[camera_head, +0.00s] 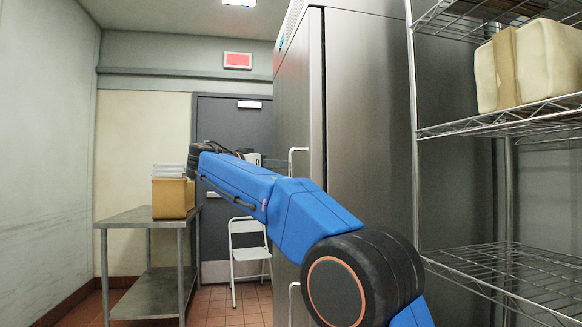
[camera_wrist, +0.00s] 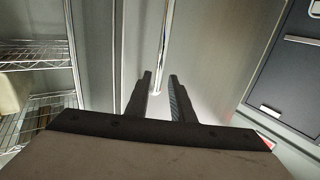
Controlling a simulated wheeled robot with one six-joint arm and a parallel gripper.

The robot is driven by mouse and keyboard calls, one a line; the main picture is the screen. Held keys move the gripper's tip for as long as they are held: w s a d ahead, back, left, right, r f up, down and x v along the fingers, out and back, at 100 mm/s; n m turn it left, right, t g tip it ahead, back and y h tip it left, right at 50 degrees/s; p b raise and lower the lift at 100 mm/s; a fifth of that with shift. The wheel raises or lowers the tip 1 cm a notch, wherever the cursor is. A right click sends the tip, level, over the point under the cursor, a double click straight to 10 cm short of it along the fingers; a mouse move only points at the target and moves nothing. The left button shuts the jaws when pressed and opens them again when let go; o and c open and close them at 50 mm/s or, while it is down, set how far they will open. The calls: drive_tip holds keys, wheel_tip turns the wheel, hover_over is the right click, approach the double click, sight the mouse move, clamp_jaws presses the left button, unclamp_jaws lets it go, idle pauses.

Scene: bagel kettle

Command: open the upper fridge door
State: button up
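The tall stainless fridge stands at centre right in the head view. Its upper door (camera_head: 295,85) looks closed, with a dark seam beside the fridge's side wall. The pale upright handle (camera_head: 291,165) of this door shows just above my arm, partly hidden by it. In the wrist view the handle (camera_wrist: 165,40) runs down toward the space between my fingertips. My gripper (camera_wrist: 160,76) is open, one finger on each side of the handle's lower end in the picture. I cannot tell whether it touches the handle. In the head view my arm mostly hides the gripper.
A wire shelf rack (camera_head: 460,132) with a wrapped package (camera_head: 545,65) stands at the right. A metal table (camera_head: 130,217) with a tan container (camera_head: 171,198) is at the left. A white folding chair (camera_head: 248,254) stands before the grey door (camera_head: 225,125). Tiled floor between table and chair is clear.

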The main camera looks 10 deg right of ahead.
sight(291, 165)
drive_tip(key=x, duration=0.7)
clamp_jaws()
